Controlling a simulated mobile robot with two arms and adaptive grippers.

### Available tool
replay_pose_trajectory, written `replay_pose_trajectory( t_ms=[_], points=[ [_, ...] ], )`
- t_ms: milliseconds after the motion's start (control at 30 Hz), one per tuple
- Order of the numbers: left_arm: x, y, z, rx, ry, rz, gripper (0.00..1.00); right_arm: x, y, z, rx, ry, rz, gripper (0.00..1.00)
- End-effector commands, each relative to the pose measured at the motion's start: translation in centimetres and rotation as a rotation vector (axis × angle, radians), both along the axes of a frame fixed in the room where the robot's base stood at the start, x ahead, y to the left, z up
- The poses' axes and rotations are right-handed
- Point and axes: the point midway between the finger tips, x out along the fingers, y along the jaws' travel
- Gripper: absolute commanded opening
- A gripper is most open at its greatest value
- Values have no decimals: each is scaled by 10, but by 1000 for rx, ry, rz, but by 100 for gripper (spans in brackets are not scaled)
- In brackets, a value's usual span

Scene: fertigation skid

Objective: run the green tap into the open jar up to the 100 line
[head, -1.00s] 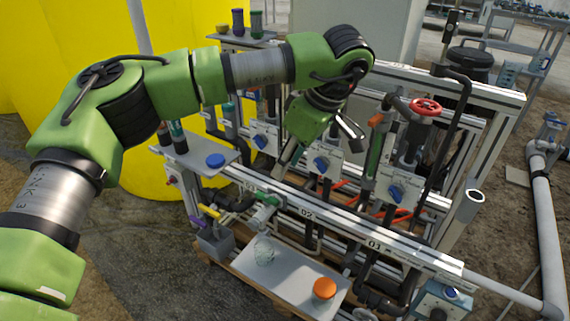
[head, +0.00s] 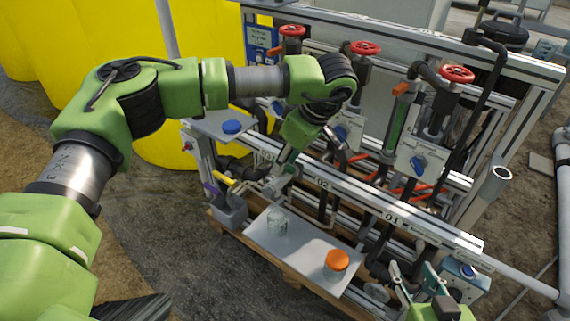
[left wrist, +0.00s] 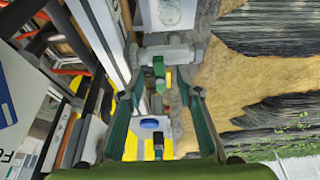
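The open jar (head: 277,224) is clear glass and stands upright on the white tray (head: 300,246) below the tap. Its level and 100 line are too small to read. In the left wrist view the green tap handle (left wrist: 158,66) sits on its grey pipe, just beyond and between the fingertips. My left gripper (left wrist: 162,84) is open there, with a finger on each side and no visible grip. In the head view its wrist hides most of the handle; the grey tap body (head: 273,187) shows. My right gripper (head: 427,273) is open and empty at the lower right.
A jar with an orange lid (head: 336,262) stands on the tray's right end. A yellow tap handle (head: 224,178) and grey box (head: 230,212) are left of the tray. A blue lid (head: 231,127) lies on the side shelf. The frame rail (head: 345,192) runs behind the tray.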

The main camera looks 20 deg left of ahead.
Motion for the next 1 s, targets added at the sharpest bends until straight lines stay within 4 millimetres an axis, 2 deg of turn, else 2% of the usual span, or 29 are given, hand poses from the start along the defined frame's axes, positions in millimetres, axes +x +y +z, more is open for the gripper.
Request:
replay_pose_trajectory(
  t_ms=[133,433,467,567,933,1000],
  points=[
    [1,3,-8,-1,0,0,32,5,2,8,10,-41,3,40],
    [1,3,-9,-1,0,0,32,6,3,10,12,-50,3,40],
    [1,3,-9,-1,0,0,27,6,3,10,12,-50,3,40],
    [1,3,-9,-1,0,0,1,6,3,10,12,-50,3,40],
    [1,3,-8,-1,1,15,0,5,3,10,11,-44,3,40],
    [2,3,-8,-1,1,43,0,2,1,4,3,-11,1,40]
  ],
)
